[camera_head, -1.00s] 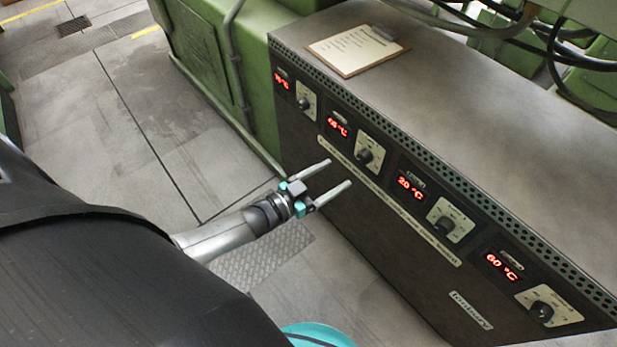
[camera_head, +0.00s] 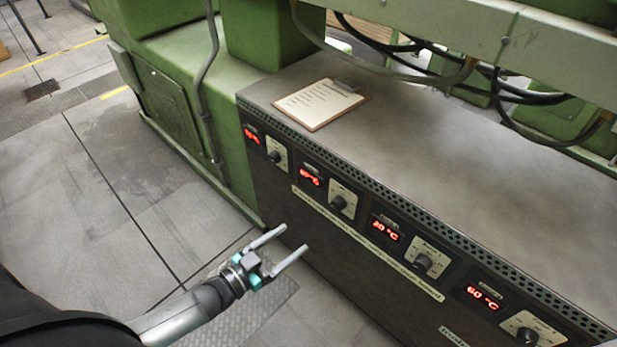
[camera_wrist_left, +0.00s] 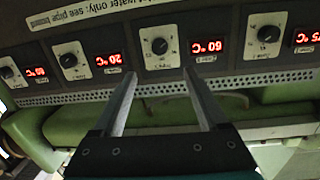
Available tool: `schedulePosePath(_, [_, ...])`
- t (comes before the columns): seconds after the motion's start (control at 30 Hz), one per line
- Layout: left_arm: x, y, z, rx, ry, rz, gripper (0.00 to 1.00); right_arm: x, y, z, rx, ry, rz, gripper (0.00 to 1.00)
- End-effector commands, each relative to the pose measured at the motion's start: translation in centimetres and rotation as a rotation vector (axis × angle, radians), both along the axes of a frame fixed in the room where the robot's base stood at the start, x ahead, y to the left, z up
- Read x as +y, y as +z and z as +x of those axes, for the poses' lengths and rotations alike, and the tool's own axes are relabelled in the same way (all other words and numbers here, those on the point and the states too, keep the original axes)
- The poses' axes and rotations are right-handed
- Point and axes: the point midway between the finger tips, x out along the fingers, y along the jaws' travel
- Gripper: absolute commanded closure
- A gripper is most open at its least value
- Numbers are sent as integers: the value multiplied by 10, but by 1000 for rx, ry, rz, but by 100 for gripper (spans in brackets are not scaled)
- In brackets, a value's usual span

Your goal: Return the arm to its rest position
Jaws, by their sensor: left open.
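My left gripper (camera_head: 295,238) is open and empty, with two straight grey fingers apart. In the head view it hangs in front of the dark face of the control cabinet (camera_head: 440,120), below its row of dials. My left arm (camera_head: 180,318) comes in from the lower left. In the left wrist view the two fingers (camera_wrist_left: 159,73) point toward the cabinet's panel, which appears upside down, with nothing between them. My right gripper is in neither view.
The panel has several knobs, including one (camera_head: 339,202), and red displays, including one reading 20 °C (camera_head: 385,229). A clipboard (camera_head: 318,103) lies on the cabinet top. A green machine (camera_head: 170,110) and cables (camera_head: 400,45) stand behind. The floor (camera_head: 90,230) at left is clear.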

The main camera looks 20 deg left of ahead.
Motion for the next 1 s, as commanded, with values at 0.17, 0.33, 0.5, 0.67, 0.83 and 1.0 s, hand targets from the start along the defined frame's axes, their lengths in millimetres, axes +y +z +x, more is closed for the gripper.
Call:
schedulePosePath(0.17, [0,-2,0,7,4,3,24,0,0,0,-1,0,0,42])
schedulePosePath(0.33, [13,-47,-14,159,81,71,24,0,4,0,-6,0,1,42])
schedulePosePath(0.5, [34,-143,-76,529,212,216,24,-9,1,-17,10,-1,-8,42])
schedulePosePath(0.67, [38,-211,-166,891,271,328,24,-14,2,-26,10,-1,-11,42])
schedulePosePath(0.83, [30,-241,-240,1143,275,392,24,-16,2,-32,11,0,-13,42])
schedulePosePath(1.0, [26,-249,-268,1236,269,414,24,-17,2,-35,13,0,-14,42])
